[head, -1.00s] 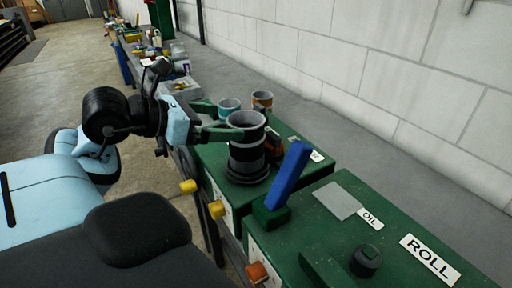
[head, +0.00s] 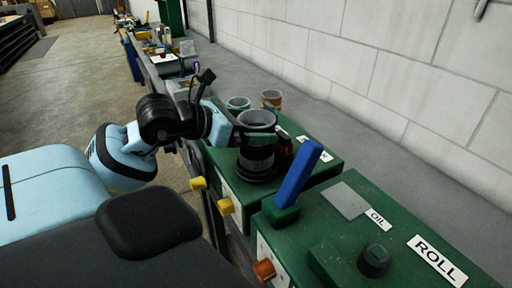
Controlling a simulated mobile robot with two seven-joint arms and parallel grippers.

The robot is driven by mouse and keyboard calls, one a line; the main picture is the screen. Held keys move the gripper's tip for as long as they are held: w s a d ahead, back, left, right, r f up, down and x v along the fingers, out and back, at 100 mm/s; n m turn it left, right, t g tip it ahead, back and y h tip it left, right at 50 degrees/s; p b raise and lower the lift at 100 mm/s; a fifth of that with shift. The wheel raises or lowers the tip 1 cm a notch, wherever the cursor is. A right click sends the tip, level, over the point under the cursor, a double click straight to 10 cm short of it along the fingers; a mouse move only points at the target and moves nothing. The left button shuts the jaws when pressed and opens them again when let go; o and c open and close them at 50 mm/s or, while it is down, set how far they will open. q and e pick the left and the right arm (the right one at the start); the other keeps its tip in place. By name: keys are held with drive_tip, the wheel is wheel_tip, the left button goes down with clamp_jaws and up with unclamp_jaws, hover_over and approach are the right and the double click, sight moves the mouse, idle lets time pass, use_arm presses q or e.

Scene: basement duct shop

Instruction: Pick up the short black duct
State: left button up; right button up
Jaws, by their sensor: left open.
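The short black duct (head: 257,158), a dark upright cylinder with a grey open top and a wide flared base, stands on the green machine top. My left gripper (head: 236,130) is at its left side, close to the upper part of the duct. It is open. Its fingers hardly show against the duct and the green surface, so I cannot tell whether they touch it. My right gripper is not in view.
Two cups, one teal (head: 238,103) and one orange-brown (head: 271,99), stand behind the duct. A small brown bottle (head: 284,150) is close at its right. A blue lever (head: 298,175) rises in front. A white block wall (head: 400,80) borders the right.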

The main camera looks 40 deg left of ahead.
use_arm(q)
drive_tip(key=shift+x, duration=0.85)
drive_tip(key=c, duration=1.5)
